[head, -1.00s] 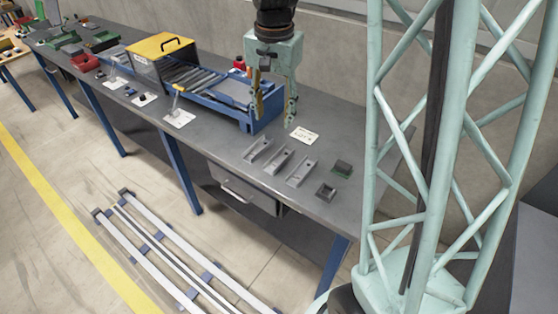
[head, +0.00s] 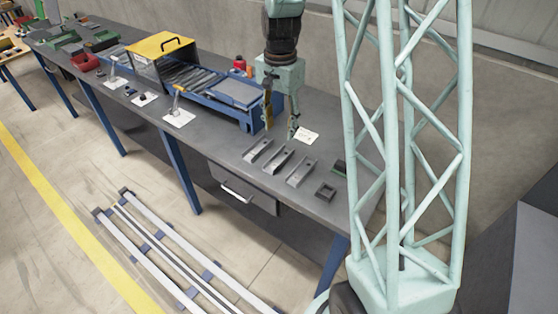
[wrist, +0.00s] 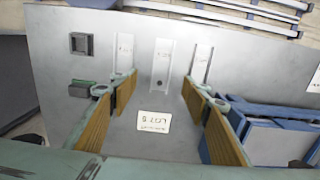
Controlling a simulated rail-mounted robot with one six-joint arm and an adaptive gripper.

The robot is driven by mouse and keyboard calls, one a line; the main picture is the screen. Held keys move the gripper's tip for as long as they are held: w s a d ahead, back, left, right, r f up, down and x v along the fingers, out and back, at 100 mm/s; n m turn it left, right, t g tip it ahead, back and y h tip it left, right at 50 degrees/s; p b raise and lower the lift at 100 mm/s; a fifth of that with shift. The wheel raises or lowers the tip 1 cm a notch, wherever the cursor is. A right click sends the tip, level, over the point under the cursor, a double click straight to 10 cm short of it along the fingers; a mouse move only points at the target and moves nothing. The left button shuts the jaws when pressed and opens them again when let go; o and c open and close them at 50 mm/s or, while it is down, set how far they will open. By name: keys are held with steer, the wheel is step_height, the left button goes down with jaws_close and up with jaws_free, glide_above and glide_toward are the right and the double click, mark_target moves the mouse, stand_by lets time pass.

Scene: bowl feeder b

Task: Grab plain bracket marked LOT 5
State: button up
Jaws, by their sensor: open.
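Three light grey channel-shaped brackets lie side by side on the bench: a left one (head: 258,150), a middle one (head: 278,160) and a right one (head: 299,172). In the wrist view, the middle bracket (wrist: 162,64) shows a dark round spot, while the outer brackets (wrist: 124,54) (wrist: 202,64) carry faint marks too small to read. A white card (wrist: 153,122) with printed text, seemingly a lot label, lies behind them, also in the head view (head: 306,136). My gripper (head: 281,132) is open and empty above the bench, behind the brackets; its fingers (wrist: 160,88) straddle the card's view.
A dark square block (head: 325,192) and a green-topped block (head: 339,167) lie right of the brackets. A blue-framed roller conveyor (head: 225,103) with a yellow-topped box (head: 160,46) stands close on the left. A wall runs behind the bench.

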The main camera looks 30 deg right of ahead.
steer(key=shift+f, duration=0.15)
glide_above(279, 161)
steer(key=shift+s+f+b, duration=0.15)
steer(key=shift+f+b, duration=0.1)
steer(key=shift+f, duration=1.85)
steer(key=shift+s+f+b, duration=0.1)
steer(key=shift+f+b, duration=0.1)
steer(key=shift+f, duration=1.9)
steer(key=shift+w+f+b, duration=0.15)
steer(key=shift+f+b, duration=0.05)
steer(key=shift+f, duration=1.1)
steer(key=shift+w+f+b, duration=0.15)
steer(key=shift+f, duration=1.15)
steer(key=shift+c, duration=0.6)
steer(key=c, duration=0.9)
